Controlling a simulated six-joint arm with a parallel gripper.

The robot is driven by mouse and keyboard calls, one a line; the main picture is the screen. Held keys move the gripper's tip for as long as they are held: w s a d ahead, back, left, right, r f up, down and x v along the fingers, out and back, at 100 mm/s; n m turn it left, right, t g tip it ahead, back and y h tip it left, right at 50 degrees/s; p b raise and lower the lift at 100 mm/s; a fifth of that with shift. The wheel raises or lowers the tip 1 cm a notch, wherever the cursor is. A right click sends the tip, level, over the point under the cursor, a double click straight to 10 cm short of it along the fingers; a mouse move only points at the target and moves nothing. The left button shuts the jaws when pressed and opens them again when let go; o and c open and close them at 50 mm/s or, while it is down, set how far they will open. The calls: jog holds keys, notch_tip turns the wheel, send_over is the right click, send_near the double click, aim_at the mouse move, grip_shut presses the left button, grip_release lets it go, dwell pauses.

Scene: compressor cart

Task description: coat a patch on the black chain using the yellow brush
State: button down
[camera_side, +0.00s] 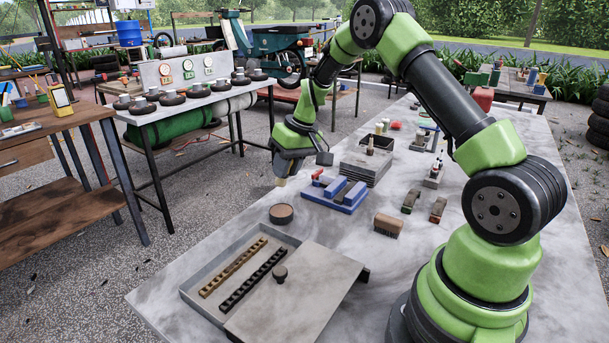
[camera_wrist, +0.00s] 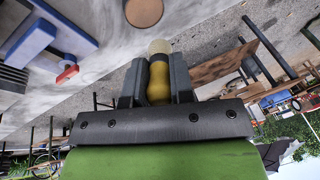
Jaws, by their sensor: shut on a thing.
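The black chain (camera_side: 254,279) lies in a shallow grey tray (camera_side: 187,291) at the front of the grey table, beside a brown chain (camera_side: 233,267). My gripper (camera_side: 285,168) is above the table's left edge, behind and above the tray, apart from both chains. In the wrist view my gripper (camera_wrist: 158,85) is shut on the yellow brush (camera_wrist: 159,78), whose pale tip (camera_wrist: 160,47) points away from the jaws. In the side view only the brush's pale tip (camera_side: 281,182) shows below the gripper; the rest is hidden.
A flat grey lid (camera_side: 300,295) with a dark knob (camera_side: 280,272) covers the tray's right part. A round brown disc (camera_side: 281,213) sits behind the tray. A blue vise-like fixture (camera_side: 335,193), a brown block brush (camera_side: 388,225) and a grey box (camera_side: 366,165) stand farther back.

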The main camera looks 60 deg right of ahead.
jog(key=shift+w+f, duration=0.25)
jog(key=shift+f, duration=2.75)
jog(key=shift+f, duration=0.7)
jog(key=shift+r, duration=0.1)
jog(key=shift+r, duration=3.45)
